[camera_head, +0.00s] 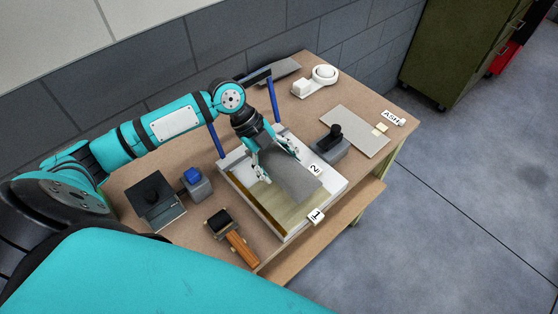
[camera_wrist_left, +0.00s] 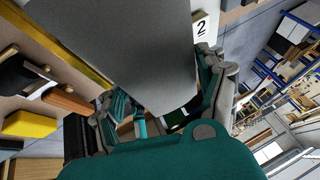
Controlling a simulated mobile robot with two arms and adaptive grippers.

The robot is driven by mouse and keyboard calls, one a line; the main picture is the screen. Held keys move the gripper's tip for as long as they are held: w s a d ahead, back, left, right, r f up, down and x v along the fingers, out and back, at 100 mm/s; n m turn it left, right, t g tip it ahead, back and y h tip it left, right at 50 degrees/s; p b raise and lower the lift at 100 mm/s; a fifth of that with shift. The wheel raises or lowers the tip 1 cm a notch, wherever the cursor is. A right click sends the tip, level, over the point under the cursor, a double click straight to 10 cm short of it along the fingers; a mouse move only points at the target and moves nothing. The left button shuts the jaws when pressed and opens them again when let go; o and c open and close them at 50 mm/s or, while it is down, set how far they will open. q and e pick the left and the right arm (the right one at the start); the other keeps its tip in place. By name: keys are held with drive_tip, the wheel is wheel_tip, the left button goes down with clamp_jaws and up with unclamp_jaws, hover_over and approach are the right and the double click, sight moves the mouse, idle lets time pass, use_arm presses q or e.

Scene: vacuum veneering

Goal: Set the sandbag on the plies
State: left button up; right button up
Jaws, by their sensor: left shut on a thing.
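The sandbag, a flat grey slab (camera_head: 297,182), is in my left gripper (camera_head: 273,160). It hangs over the white-framed tray (camera_head: 333,192). In the wrist view the sandbag (camera_wrist_left: 130,45) fills the upper middle, its near end between the fingers (camera_wrist_left: 160,118). The pale plies (camera_head: 285,213) lie in the tray, partly hidden under the sandbag. I cannot tell whether the sandbag touches them. My right gripper is not in view.
Tags "1" (camera_head: 316,216) and "2" (camera_head: 314,169) mark the tray. Two blue posts (camera_head: 273,100) stand behind it. A black-handled block (camera_head: 333,145) is right; a blue-topped block (camera_head: 196,184), dark box (camera_head: 155,203) and wooden-handled tool (camera_head: 240,246) are left. A thin sheet (camera_head: 352,130) lies far right.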

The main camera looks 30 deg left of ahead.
sight(279, 175)
use_arm(q)
drive_tip(key=shift+d+r, duration=0.1)
drive_tip(key=shift+r, duration=0.1)
drive_tip(key=shift+s+r, duration=0.15)
drive_tip(key=shift+s, duration=0.05)
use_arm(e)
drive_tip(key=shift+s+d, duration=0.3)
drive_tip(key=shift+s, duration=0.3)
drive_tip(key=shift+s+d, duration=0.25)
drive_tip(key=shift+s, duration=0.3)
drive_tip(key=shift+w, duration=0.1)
use_arm(q)
drive_tip(key=shift+w, duration=0.15)
drive_tip(key=shift+f+b, duration=0.35)
drive_tip(key=shift+f, duration=0.2)
drive_tip(key=shift+f+b, duration=0.65)
drive_tip(key=shift+f, duration=0.3)
drive_tip(key=shift+f+b, duration=0.8)
drive_tip(key=shift+f, duration=0.55)
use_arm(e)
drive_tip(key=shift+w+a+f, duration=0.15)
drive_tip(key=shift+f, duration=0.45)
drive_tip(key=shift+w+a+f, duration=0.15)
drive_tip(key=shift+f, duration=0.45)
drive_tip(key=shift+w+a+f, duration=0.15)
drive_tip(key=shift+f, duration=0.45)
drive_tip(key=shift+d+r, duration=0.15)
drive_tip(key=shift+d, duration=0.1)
use_arm(q)
drive_tip(key=shift+f, duration=0.1)
